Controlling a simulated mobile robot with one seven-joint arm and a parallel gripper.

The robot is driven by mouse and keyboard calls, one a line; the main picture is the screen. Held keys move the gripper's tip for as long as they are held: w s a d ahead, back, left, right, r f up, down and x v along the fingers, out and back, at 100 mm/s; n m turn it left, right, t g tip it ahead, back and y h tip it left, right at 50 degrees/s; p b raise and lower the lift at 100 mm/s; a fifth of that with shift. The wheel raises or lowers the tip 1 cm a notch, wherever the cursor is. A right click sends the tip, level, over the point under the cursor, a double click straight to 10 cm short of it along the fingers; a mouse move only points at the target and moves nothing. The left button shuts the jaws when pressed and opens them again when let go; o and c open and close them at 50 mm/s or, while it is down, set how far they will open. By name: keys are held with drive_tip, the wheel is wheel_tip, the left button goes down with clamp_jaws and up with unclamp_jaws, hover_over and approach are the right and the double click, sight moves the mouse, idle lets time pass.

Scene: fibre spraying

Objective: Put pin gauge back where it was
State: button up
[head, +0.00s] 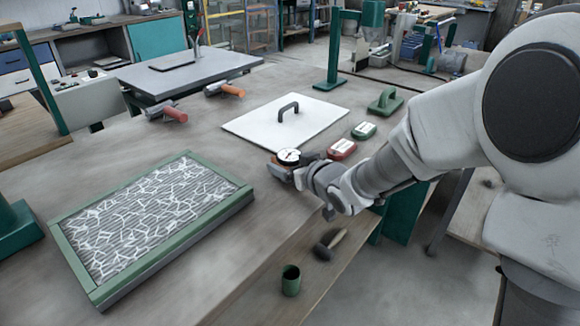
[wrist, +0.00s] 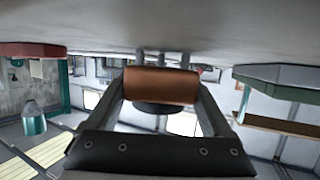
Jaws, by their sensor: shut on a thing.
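The pin gauge (head: 288,156) has a round white dial and a brown body. It is near the table's right edge, in front of the white plate. My gripper (head: 298,172) is shut on it. In the wrist view the gauge's brown cylindrical body (wrist: 161,85) sits between my two fingers (wrist: 160,90). That view looks upside down, with the grey table top (wrist: 160,25) above. Several short grey pins extend from the body towards the table top; I cannot tell whether they touch it. The dial face is hidden in the wrist view.
A green-framed tray of white fibres (head: 75,240) lies at left. A white plate with a handle (head: 310,125) lies behind the gauge. A red box (head: 342,149) and a green box (head: 364,131) are close by. A hammer-like tool (head: 331,243) and green cup (head: 291,281) sit below.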

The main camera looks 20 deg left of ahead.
drive_tip(key=shift+r, duration=0.15)
drive_tip(key=o, duration=1.6)
drive_tip(key=shift+f, duration=0.2)
drive_tip(key=shift+c, duration=0.2)
